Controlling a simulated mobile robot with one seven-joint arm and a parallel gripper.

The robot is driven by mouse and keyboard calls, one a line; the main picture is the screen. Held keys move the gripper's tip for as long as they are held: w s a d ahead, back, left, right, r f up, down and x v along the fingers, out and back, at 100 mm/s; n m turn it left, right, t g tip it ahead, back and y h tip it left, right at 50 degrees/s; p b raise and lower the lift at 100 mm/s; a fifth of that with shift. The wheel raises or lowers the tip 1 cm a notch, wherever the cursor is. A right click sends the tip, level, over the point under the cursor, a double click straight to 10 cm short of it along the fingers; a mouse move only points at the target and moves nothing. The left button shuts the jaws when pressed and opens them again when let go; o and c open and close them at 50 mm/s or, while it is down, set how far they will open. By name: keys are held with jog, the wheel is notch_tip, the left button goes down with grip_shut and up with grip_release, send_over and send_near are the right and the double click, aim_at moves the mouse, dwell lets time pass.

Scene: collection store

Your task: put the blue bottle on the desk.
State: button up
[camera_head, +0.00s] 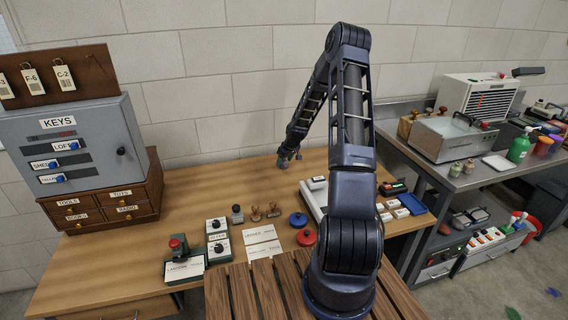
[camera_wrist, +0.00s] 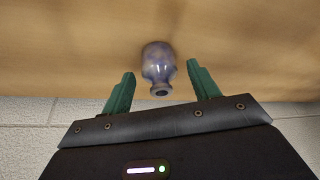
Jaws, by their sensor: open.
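A glossy blue-violet bottle (camera_wrist: 157,66) shows in the wrist view against the wooden desk (camera_wrist: 60,40). Its dark round mouth faces the lower edge of that picture. My gripper (camera_wrist: 161,72) is open, with one green finger on each side of the bottle and a visible gap on both sides. I cannot tell how far the bottle lies beyond the fingertips. In the head view my gripper (camera_head: 288,158) is small, over the back of the desk (camera_head: 120,280) near the wall, and I cannot make out the bottle there.
On the desk are a key cabinet (camera_head: 75,145) on wooden drawers, stamps (camera_head: 264,212), red and blue round pieces (camera_head: 299,219) and label cards (camera_head: 262,242). A slatted wooden surface (camera_head: 245,295) is in front. A metal bench (camera_head: 452,180) with equipment stands right. The desk's back left-middle is clear.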

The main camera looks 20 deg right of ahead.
jog(key=s+a+r+m+h, duration=0.1)
jog(key=s+r, duration=0.7)
jog(key=r, duration=0.3)
jog(key=s+a+r, duration=0.2)
jog(key=s+r, duration=0.5)
jog(key=r, duration=0.4)
jog(key=s+a+r+m+h, duration=0.1)
jog(key=s+r, duration=0.7)
jog(key=r, duration=0.3)
jog(key=s+a+r+m, duration=0.1)
jog(key=s+r, duration=0.3)
jog(key=s, duration=0.9)
jog(key=s+a+r+m, duration=0.1)
jog(key=s+r, duration=0.3)
jog(key=s, duration=0.9)
jog(key=shift+s+a+m, duration=0.15)
jog(key=shift+s+m, duration=0.15)
jog(key=shift+m, duration=0.3)
